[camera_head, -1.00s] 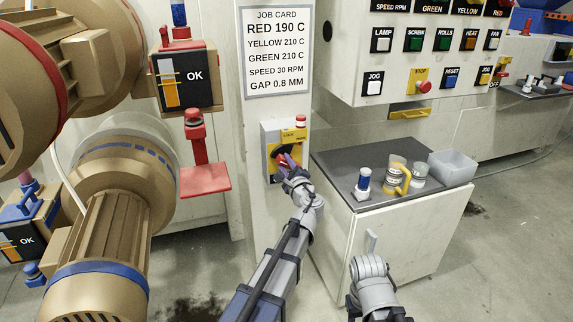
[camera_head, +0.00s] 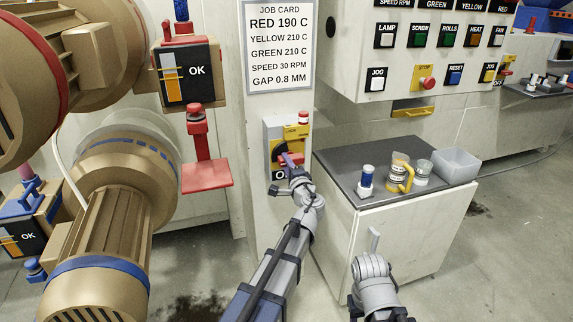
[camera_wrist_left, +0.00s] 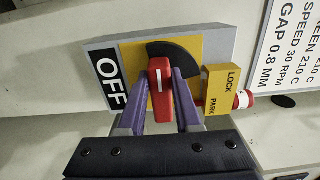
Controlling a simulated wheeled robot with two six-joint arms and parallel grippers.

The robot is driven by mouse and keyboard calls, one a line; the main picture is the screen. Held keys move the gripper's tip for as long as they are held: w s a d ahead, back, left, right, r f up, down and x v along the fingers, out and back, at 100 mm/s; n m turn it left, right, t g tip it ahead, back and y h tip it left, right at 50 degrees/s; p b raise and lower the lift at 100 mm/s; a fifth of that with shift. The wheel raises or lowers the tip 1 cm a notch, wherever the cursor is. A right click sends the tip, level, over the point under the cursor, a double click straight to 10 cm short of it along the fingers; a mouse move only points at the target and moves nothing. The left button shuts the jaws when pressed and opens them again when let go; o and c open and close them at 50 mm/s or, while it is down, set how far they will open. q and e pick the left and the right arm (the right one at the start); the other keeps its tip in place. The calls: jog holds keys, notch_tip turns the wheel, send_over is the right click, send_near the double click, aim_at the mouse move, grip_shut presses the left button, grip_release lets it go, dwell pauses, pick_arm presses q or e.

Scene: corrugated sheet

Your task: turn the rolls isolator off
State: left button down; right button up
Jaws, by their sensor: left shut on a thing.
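The rolls isolator (camera_head: 291,133) is a grey box with a yellow plate on the pale post under the job card. Its red handle (camera_wrist_left: 160,95) has a white mark and stands across the plate, upright in the left wrist view. The black OFF label (camera_wrist_left: 109,80) lies on the left there; in the head view it is at the bottom, partly hidden by my gripper. A black arc (camera_wrist_left: 172,50) shows beyond the handle. My left gripper (camera_head: 289,160) is shut on the handle, with one purple finger on each side in the left wrist view (camera_wrist_left: 160,78).
A yellow LOCK PARK block (camera_wrist_left: 219,90) with a red piece (camera_wrist_left: 243,99) sits beside the handle. A cabinet (camera_head: 400,245) holding jars, a yellow mug and a grey bin (camera_head: 456,163) stands right. A red bracket (camera_head: 207,176) and tan motor (camera_head: 110,230) are left.

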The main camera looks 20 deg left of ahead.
dwell(0.4)
pick_arm(q)
jog(key=c, duration=0.6)
grip_release()
jog(key=shift+s, duration=0.1)
jog(key=v, duration=0.7)
jog(key=shift+s+d, duration=0.25)
